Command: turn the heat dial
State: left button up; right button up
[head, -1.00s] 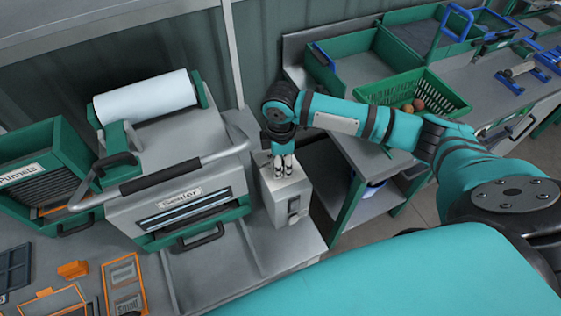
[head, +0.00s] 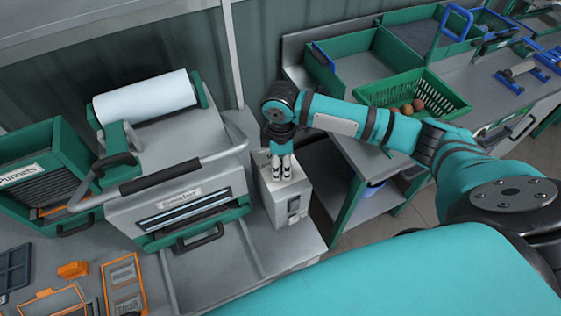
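A grey control box (head: 271,204) stands at the right end of the sealer bench, just right of the sealer (head: 186,212). My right gripper (head: 282,174) points down at the top of this box, its two fingertips close together at the top face. I cannot make out the heat dial; the gripper may be covering it. Whether the fingers are shut on something or slightly apart is too small to tell. My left gripper is not in view.
The sealer's bar handle (head: 160,178) juts out left of my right gripper. A green basket (head: 447,92) with a few tomatoes sits on the right-hand bench, beneath or beside my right arm. Orange frames (head: 125,283) lie at lower left. A gap separates the benches.

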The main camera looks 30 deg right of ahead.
aim_at(281, 164)
jog(key=shift+o, duration=0.3)
jog(key=shift+r, duration=0.1)
notch_tip(281, 164, up, 12)
dwell(0.3)
dwell(0.5)
